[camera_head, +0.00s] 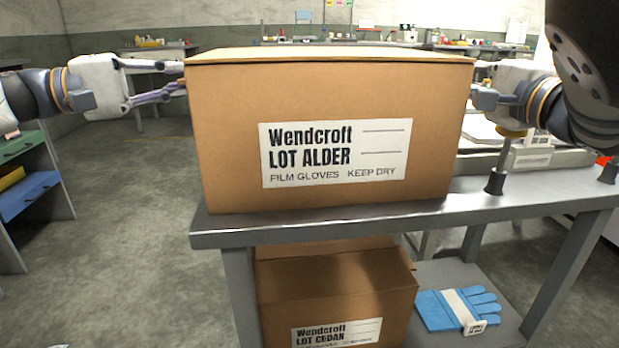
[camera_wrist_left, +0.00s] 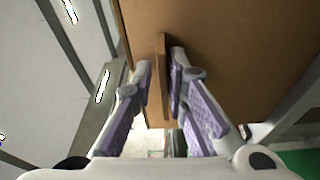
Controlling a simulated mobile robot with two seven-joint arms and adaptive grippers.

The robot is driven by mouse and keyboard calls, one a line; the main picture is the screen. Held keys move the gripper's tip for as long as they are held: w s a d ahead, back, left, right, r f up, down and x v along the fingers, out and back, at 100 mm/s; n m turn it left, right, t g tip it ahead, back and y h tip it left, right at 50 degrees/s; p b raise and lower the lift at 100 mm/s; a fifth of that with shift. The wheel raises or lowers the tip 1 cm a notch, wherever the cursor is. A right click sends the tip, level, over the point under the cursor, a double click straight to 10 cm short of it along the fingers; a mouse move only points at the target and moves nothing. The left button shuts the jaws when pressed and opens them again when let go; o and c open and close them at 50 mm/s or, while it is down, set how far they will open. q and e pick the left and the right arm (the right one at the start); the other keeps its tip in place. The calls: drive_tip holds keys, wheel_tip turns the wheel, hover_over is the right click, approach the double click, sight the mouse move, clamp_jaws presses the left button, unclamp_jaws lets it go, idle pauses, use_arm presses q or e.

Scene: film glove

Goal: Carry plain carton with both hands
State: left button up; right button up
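A brown carton (camera_head: 322,100) with a white "Wendcroft LOT ALDER" label stands upright on the grey table. My left gripper (camera_head: 178,88) is at its left side. In the left wrist view, the left gripper (camera_wrist_left: 161,70) has its fingers drawn in on both sides of a thin brown tab (camera_wrist_left: 161,50) that sticks out from the carton's side wall (camera_wrist_left: 230,50). My right gripper (camera_head: 480,88) is at the carton's right side. Its fingertips are largely hidden by the carton, so its grip does not show.
The grey table (camera_head: 520,190) extends right, with a dark-based post (camera_head: 495,182) near the carton. Below are another carton (camera_head: 335,290) and blue gloves (camera_head: 458,309). A shelf unit with coloured bins (camera_head: 28,195) stands left. The floor (camera_head: 130,250) between is clear.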

use_arm(q)
drive_tip(key=shift+o, duration=0.2)
drive_tip(key=shift+s+r, duration=0.15)
drive_tip(key=shift+r, duration=0.25)
use_arm(e)
drive_tip(key=shift+o, duration=0.2)
drive_tip(key=shift+s+r, duration=0.15)
drive_tip(key=shift+r, duration=0.25)
